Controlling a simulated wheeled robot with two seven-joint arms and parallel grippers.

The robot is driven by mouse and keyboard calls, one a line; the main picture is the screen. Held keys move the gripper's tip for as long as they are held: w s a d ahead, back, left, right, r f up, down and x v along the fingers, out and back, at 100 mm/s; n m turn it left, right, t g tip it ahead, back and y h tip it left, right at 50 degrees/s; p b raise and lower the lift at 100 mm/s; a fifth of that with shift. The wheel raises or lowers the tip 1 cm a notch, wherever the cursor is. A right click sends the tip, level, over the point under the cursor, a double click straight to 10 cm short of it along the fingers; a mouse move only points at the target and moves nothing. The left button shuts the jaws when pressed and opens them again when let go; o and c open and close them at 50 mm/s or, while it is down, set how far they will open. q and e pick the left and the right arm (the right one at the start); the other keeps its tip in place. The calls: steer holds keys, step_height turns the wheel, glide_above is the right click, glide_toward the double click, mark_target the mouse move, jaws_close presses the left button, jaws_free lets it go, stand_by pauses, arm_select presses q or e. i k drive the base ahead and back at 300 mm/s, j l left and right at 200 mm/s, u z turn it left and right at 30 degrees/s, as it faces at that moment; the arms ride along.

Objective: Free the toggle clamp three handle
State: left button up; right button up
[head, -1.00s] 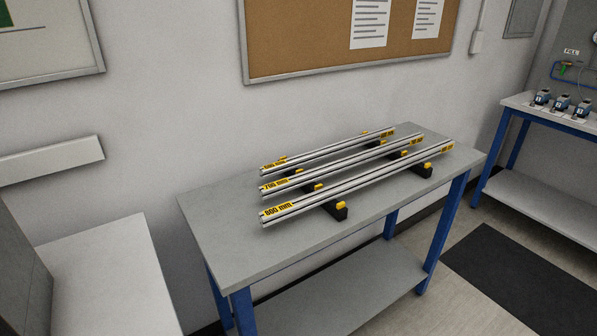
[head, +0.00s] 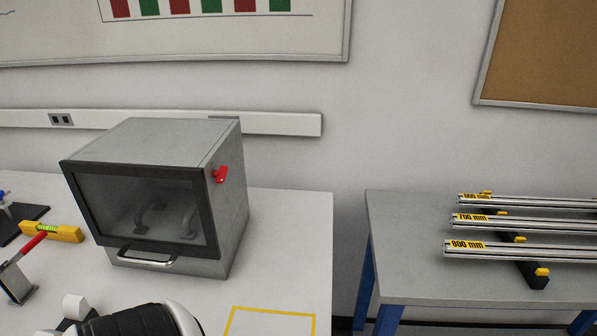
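No clamp marked three can be made out in the head view. A metal device with a red handle (head: 32,245) is cut by the left edge of the picture; its handle slants up to the right. I cannot tell whether it is a toggle clamp, and no number is readable on it. Neither gripper is in view. A white and black rounded part at the bottom edge seems to be a piece of my own arm.
A grey cabinet with a dark-framed window (head: 143,205) and a red knob (head: 219,174) stands on the white bench (head: 290,240). A yellow level (head: 66,233) lies left of it. A yellow outline (head: 270,310) marks empty bench. Right, a grey table (head: 400,250) holds labelled rails (head: 510,250).

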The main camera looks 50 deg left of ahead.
mark_target(35, 241)
steer(key=u, duration=3.25)
